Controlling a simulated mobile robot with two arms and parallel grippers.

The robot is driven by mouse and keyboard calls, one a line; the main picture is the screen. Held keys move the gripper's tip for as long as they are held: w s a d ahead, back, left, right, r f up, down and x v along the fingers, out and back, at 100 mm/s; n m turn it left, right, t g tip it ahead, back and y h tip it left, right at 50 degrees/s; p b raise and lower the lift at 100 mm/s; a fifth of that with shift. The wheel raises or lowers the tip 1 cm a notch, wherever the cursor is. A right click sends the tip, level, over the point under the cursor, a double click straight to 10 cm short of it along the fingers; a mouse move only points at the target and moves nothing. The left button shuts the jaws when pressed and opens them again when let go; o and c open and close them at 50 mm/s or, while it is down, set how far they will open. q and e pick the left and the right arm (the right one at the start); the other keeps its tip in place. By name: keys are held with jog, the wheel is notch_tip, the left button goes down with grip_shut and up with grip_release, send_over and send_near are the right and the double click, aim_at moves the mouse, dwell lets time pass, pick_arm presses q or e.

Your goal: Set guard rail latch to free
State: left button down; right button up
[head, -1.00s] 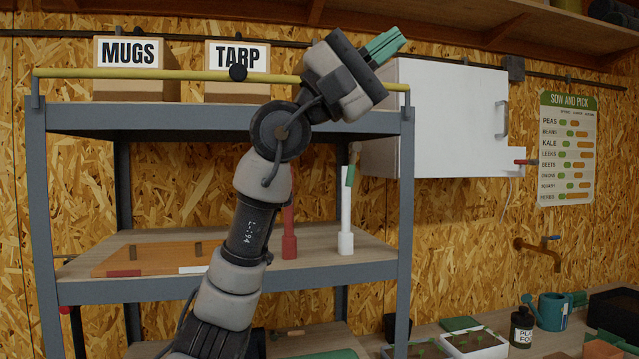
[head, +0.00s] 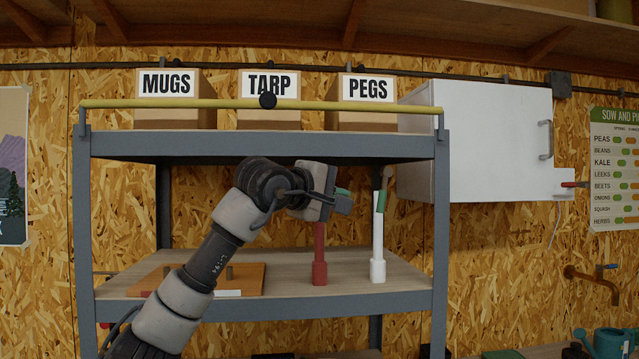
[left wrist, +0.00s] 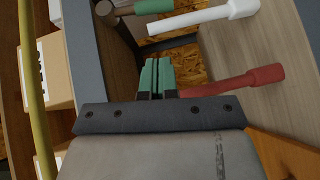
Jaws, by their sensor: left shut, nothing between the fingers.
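A yellow guard rail (head: 190,104) runs along the front top edge of the grey shelf rack. A round black knob (head: 268,101) sits on its middle; I cannot tell whether it is the latch, or its setting. The rail also shows at the left of the left wrist view (left wrist: 33,90). My left gripper (head: 343,201), with green fingertips, is shut and empty below the top shelf, by the upper end of a red post (head: 319,262). Its fingertips (left wrist: 157,72) are close to the red post (left wrist: 245,82) in the left wrist view. My right gripper is not in view.
A wooden tray (head: 248,278) lies left on the middle shelf. Boxes labelled MUGS, TARP and PEGS (head: 367,115) stand behind the rail. A white cabinet (head: 490,130) hangs right.

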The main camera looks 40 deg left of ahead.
aim_at(383, 195)
pick_arm(q)
jog(key=w+d+p, duration=0.1)
jog(key=w, duration=0.1)
jog(key=w+d+f, duration=0.1)
jog(key=w+d, duration=0.1)
jog(key=shift+w+p, duration=0.3)
jog(key=shift+p, duration=0.1)
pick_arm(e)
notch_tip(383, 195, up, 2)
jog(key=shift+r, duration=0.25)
